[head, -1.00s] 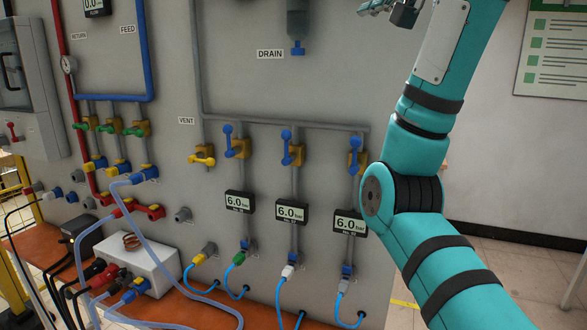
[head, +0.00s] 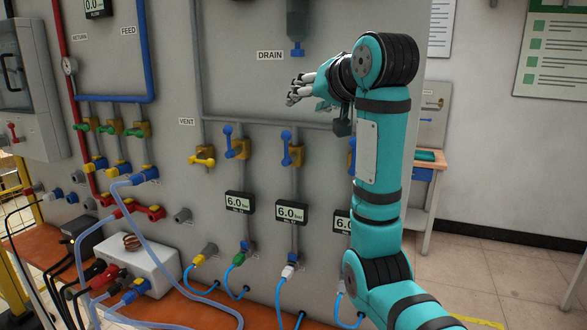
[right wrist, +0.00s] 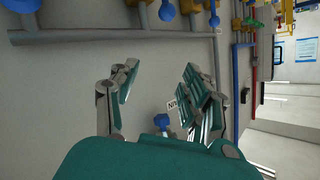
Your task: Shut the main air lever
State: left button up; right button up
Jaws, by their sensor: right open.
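No lever carries a readable main air label, so I cannot tell which one it is. In the head view, blue levers on yellow valves sit below the grey pipe (head: 265,124): a left one (head: 228,143), a middle one (head: 287,150) and a right one (head: 351,157) mostly hidden by my arm. A yellow lever (head: 202,161) is by the VENT label. My right gripper (head: 296,91) is open and empty, above the pipe and below the DRAIN label. In the right wrist view its fingers (right wrist: 157,97) are spread, with a blue-ended fitting (right wrist: 162,121) beyond them. My left gripper is out of view.
Gauges reading 6.0 bar (head: 239,203) hang below the valves. The blue-ended drain fitting (head: 297,48) is above the gripper. A white box (head: 150,262) with cables stands on the orange ledge at lower left. Floor is free right of the panel.

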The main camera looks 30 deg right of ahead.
notch_tip(320, 180, down, 14)
jog(key=w+a+n+g, duration=0.1)
jog(key=w+a, duration=0.1)
jog(key=shift+w+f+n+g, duration=0.2)
jog(key=shift+w+n+g, duration=0.1)
jog(key=shift+g, duration=0.1)
jog(key=shift+a, duration=0.1)
